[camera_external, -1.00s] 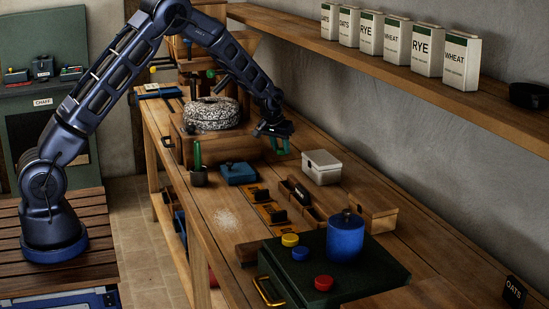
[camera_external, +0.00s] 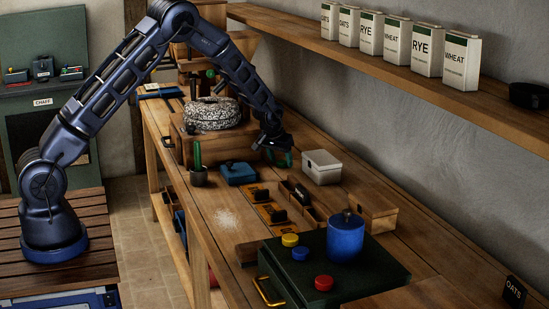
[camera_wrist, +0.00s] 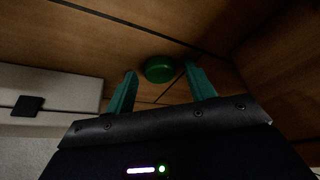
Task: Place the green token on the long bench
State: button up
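The green token (camera_wrist: 159,69) is a small round disc in the wrist view, against a brown wooden surface with dark seams. My gripper (camera_wrist: 161,72) is open. Its two teal fingers stand apart on either side of the token, with a gap visible at each side. The token lies at or just past the fingertips. In the external view my gripper (camera_external: 279,157) is low over the long bench (camera_external: 222,250), left of a white box. I cannot pick the token out from the green fingers there.
The white lidded box (camera_external: 321,167) stands close right of my gripper; it also shows in the wrist view (camera_wrist: 55,90). A blue lidded box (camera_external: 238,174), a sack (camera_external: 212,115) and a dark board (camera_external: 390,270) with coloured tokens and a blue canister (camera_external: 345,238) occupy the bench.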

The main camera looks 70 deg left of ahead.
jog(key=s+d+r, duration=0.4)
jog(key=r, duration=0.4)
jog(key=s+d+r+m+h, duration=0.1)
jog(key=s+d+r, duration=0.25)
jog(key=r, duration=0.45)
jog(key=s+d+r, duration=0.3)
jog(key=s+r, duration=0.2)
jog(key=r, duration=0.3)
jog(key=s+d+r+m+h, duration=0.1)
jog(key=s+d+r, duration=0.3)
jog(key=s, duration=0.3)
jog(key=s+d+r+m, duration=0.1)
jog(key=s+d+r, duration=0.35)
jog(key=s, duration=0.25)
jog(key=s+d+m, duration=0.2)
jog(key=s+d, duration=0.2)
jog(key=s, duration=1)
jog(key=s+d+r+m+t, duration=0.1)
jog(key=s+d, duration=0.4)
jog(key=s, duration=0.9)
jog(key=shift+d+r+m+h, duration=0.2)
jog(key=shift+r+m+h, duration=0.1)
jog(key=shift+m, duration=0.5)
